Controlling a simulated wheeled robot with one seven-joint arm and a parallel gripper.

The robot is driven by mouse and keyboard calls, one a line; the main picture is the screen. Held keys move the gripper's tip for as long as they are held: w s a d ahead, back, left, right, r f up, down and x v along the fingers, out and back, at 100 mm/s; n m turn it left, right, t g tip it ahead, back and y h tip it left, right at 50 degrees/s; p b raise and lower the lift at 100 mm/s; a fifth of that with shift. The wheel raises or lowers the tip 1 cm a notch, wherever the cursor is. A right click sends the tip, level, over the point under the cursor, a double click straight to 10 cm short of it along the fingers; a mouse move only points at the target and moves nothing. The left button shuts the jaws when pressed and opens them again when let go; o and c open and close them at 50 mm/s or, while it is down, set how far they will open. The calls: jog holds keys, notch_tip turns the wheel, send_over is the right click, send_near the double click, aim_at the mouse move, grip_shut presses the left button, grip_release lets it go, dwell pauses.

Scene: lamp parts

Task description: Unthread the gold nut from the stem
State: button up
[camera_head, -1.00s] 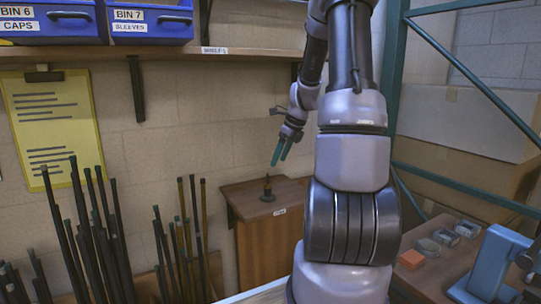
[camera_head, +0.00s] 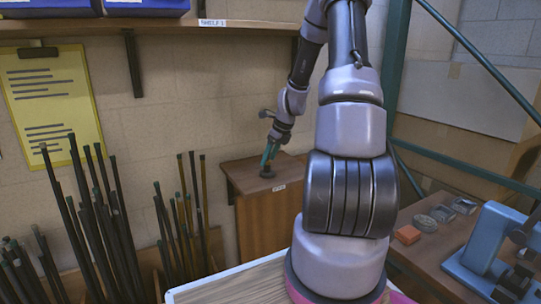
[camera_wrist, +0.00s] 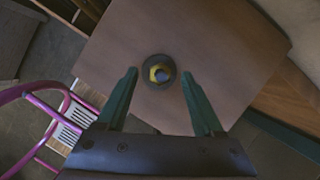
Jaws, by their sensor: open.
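The gold nut (camera_wrist: 158,73) shows in the wrist view as a yellow ring around the dark centre of the stem, seen from above. The stem's round dark base (camera_head: 267,173) stands on a small wooden cabinet top (camera_head: 238,178). My gripper (camera_head: 267,158) is at the stem in the head view, fingers pointing down. In the wrist view my gripper's two green fingers (camera_wrist: 165,78) are spread wide, one on each side of the stem, with clear gaps to it. They hold nothing. In the head view the fingers hide most of the stem and the nut.
Several dark rods (camera_head: 95,220) stand upright left of the cabinet. A shelf (camera_head: 225,30) runs along the wall above. A green metal post (camera_head: 394,75) rises at the right. A blue device (camera_head: 490,240) and small blocks (camera_head: 407,235) lie on a bench at right.

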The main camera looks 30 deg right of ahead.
grip_shut()
jog(key=n, duration=0.2)
jog(key=n+g+y, duration=0.1)
jog(key=n, duration=0.1)
jog(key=shift+w+d, duration=0.2)
jog(key=n+g, duration=0.1)
jog(key=n, duration=0.2)
jog(key=shift+y, duration=0.4)
jog(key=shift+w+r+n+g, duration=0.1)
jog(key=shift+w+n+g, duration=0.1)
jog(key=shift+n, duration=0.3)
jog(key=shift+w+n+g, duration=0.1)
jog(key=shift+n+g, duration=0.1)
jog(key=shift+n, duration=0.3)
jog(key=n+g, duration=0.1)
jog(key=n, duration=0.3)
jog(key=shift+n+g, duration=0.4)
